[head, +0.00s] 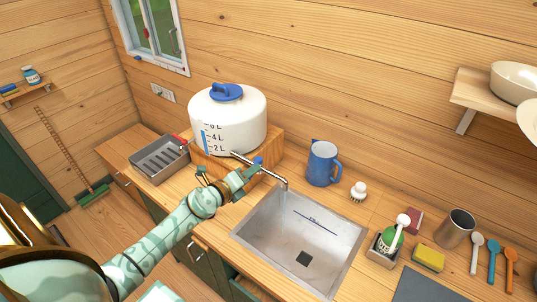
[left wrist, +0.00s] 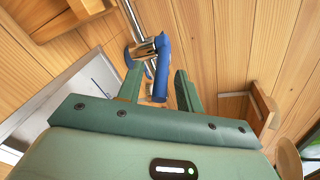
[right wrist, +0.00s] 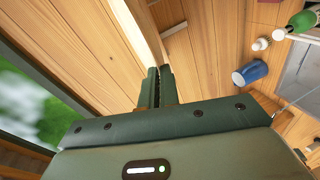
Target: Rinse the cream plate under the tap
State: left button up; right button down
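The tap (head: 268,173) comes out of the white water tank (head: 228,118) and its spout hangs over the sink's (head: 262,236) back left corner. No water shows from it. My left gripper (head: 248,172) is at the tap's blue handle. In the left wrist view, its open fingers stand on both sides of that handle (left wrist: 161,66), with gaps beside it. A cream rim, seemingly the cream plate (head: 531,122), is cut off at the head view's right edge. In the right wrist view, my right gripper (right wrist: 160,72) is closed on a thin pale edge (right wrist: 139,30), apparently the plate seen edge-on.
A blue mug (head: 322,164), a scrub brush (head: 358,191), a green bottle (head: 389,238), a yellow sponge (head: 429,258) and a metal cup (head: 455,228) stand around the sink. A grey rack (head: 160,158) is left of the tank. A bowl (head: 515,82) sits on the wall shelf (head: 473,92). The sink is empty.

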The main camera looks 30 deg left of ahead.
pick_arm(q)
jog(key=v, duration=1)
jog(key=shift+s, duration=0.35)
